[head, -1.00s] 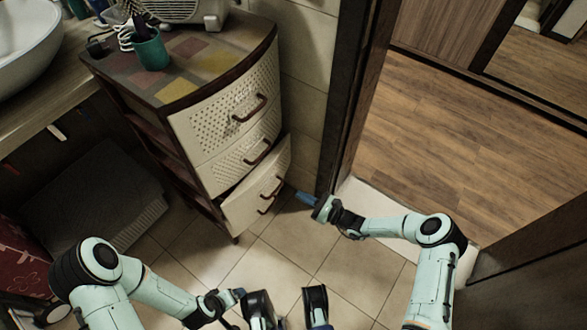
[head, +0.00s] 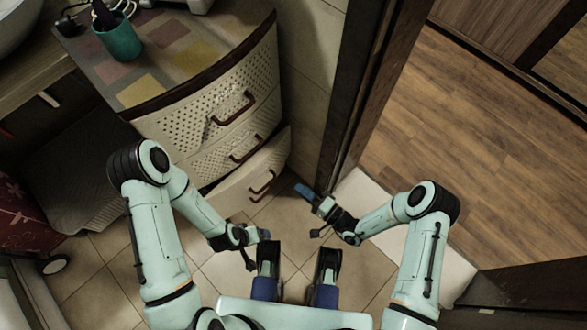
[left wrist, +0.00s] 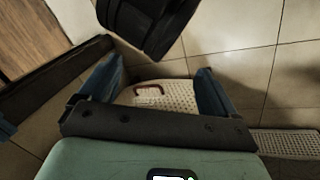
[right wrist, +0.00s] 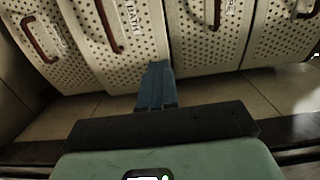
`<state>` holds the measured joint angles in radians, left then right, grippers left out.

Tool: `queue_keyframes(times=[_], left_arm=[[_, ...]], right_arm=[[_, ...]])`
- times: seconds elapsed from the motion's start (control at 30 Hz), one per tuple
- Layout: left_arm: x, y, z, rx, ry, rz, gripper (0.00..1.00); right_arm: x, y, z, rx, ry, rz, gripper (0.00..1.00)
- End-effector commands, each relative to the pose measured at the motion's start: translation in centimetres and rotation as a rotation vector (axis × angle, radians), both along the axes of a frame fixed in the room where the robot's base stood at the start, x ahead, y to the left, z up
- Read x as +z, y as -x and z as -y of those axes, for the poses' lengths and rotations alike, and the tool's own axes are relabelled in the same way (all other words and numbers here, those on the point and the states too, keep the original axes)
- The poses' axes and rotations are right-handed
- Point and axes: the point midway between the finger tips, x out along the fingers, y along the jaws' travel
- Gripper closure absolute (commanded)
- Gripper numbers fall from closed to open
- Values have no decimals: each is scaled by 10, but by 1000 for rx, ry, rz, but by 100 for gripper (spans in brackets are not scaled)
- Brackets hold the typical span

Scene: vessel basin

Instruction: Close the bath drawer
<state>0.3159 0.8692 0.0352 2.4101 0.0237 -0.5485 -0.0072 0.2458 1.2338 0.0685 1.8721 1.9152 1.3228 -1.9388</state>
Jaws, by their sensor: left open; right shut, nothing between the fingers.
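A pale perforated drawer cabinet (head: 205,125) with brown handles stands left of the doorway in the head view. A low drawer (head: 238,192) sticks out from its front. In the right wrist view the bath drawer (right wrist: 128,50) carries the word BATH beside a brown handle. My right gripper (head: 306,191) is shut and empty, just right of the low drawer; its blue fingers (right wrist: 156,82) point at the drawer fronts. Contact cannot be told. My left gripper (head: 264,234) is open and empty, in front of the cabinet; a perforated front (left wrist: 172,96) shows between its fingers.
A dark door frame (head: 360,110) stands close right of the cabinet. A green cup (head: 118,40) stands on the cabinet top. A grey block (head: 85,180) lies left of the cabinet. Wooden floor (head: 480,150) is open beyond the doorway.

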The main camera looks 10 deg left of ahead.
Motion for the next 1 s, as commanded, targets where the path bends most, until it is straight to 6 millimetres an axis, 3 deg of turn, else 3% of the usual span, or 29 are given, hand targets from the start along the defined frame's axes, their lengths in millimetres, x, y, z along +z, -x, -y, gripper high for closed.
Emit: queue_keyframes(times=[0.47, 0.6, 1.0], left_arm=[[-26, -36, -19, 39, -47, 92, 9], [-38, -29, -22, 42, -50, 65, 9], [-48, -14, -24, 42, -48, 19, 9]], right_arm=[[-2, -51, -81, 3, -4, 1, 100], [-2, -63, -98, 2, -4, 0, 100], [1, -73, -111, 0, -3, -1, 100]])
